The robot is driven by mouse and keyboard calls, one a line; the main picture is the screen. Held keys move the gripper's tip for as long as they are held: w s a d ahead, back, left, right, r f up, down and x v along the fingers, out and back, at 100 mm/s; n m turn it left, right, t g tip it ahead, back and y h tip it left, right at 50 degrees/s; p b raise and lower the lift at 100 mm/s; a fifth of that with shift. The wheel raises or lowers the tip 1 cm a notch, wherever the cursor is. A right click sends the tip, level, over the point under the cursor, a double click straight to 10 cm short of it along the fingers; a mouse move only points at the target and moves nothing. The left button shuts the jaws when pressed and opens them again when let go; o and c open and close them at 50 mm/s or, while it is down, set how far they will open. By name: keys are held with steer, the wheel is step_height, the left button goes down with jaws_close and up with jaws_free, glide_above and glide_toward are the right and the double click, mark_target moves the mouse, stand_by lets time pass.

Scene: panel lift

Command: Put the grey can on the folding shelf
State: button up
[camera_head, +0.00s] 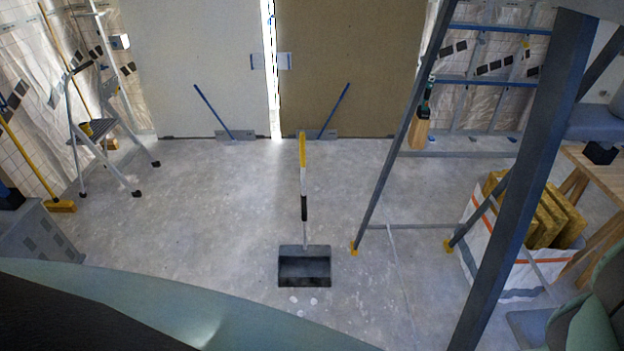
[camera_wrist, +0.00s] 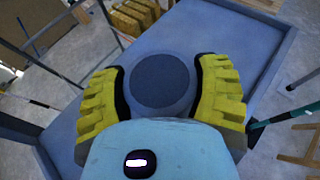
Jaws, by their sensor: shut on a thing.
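In the wrist view, my gripper (camera_wrist: 161,90) has its two yellow ribbed fingers shut on the grey can (camera_wrist: 160,78), one on each side. The can's round, dark grey top faces the camera, and its lower part is hidden. Behind the can lies a flat blue-grey surface with raised edges (camera_wrist: 205,28), which may be the folding shelf. I cannot tell whether the can touches it or is above it. Neither the can nor my gripper can be made out in the head view.
In the head view, a dark metal frame (camera_head: 525,180) stands at the right, before a white bag (camera_head: 480,235) of yellow boards and a wooden table (camera_head: 600,170). A long-handled dustpan (camera_head: 304,252) stands mid-floor. A stepladder (camera_head: 98,128) is at the left. Much floor is clear.

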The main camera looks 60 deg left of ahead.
steer(key=shift+w+d+f+p, duration=0.15)
steer(key=shift+w+f+p, duration=0.15)
steer(key=shift+w, duration=0.2)
steer(key=shift+f+p, duration=0.45)
steer(key=shift+f, duration=1.1)
steer(key=shift+f, duration=0.1)
steer(key=o, duration=1.4)
steer(key=shift+c, duration=0.2)
steer(key=shift+r, duration=0.25)
steer(key=b+v, duration=0.3)
steer(key=v, duration=0.9)
